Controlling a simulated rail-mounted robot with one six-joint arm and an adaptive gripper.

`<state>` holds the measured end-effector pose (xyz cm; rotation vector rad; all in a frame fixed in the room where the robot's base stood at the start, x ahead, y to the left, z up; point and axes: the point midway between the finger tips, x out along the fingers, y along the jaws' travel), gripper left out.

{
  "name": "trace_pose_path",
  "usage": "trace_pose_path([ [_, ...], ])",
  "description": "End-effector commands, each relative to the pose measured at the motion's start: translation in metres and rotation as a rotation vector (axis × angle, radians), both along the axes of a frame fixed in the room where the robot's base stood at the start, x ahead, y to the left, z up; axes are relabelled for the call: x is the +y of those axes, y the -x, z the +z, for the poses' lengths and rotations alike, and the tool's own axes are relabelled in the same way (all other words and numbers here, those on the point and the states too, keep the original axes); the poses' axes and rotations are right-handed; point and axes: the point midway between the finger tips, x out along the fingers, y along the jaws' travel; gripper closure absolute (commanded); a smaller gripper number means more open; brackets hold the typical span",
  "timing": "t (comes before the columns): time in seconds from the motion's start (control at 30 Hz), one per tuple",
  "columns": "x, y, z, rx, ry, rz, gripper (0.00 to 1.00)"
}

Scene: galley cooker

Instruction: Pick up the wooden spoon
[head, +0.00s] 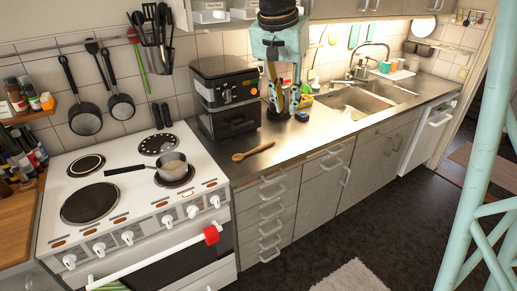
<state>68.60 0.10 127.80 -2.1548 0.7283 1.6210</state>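The wooden spoon (255,151) lies flat on the steel counter, near its front edge and just right of the cooker. Its bowl end points left, towards the cooker, and its handle points right and slightly back. My gripper (284,112) hangs downward above the counter, behind and to the right of the spoon in the head view. Its two fingers are spread with a gap between them, and I see nothing held. The gripper is apart from the spoon.
The white cooker (130,225) with a saucepan (172,165) is to the left. The sink (358,101) and small items lie to the right. The counter around the spoon is clear.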

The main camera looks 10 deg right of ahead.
Motion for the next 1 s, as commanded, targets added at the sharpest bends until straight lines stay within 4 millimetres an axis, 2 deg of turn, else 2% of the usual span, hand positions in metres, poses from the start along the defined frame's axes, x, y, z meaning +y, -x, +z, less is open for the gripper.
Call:
trace_pose_path([
  [0.1, 0.004, -0.025, -0.009, 0.0, 0.003, -0.033, 0.83],
  [0.57, 0.018, -0.112, -0.052, -0.014, 0.02, -0.166, 0.83],
  [1.0, 0.035, -0.188, -0.109, -0.037, 0.036, -0.288, 0.83],
])
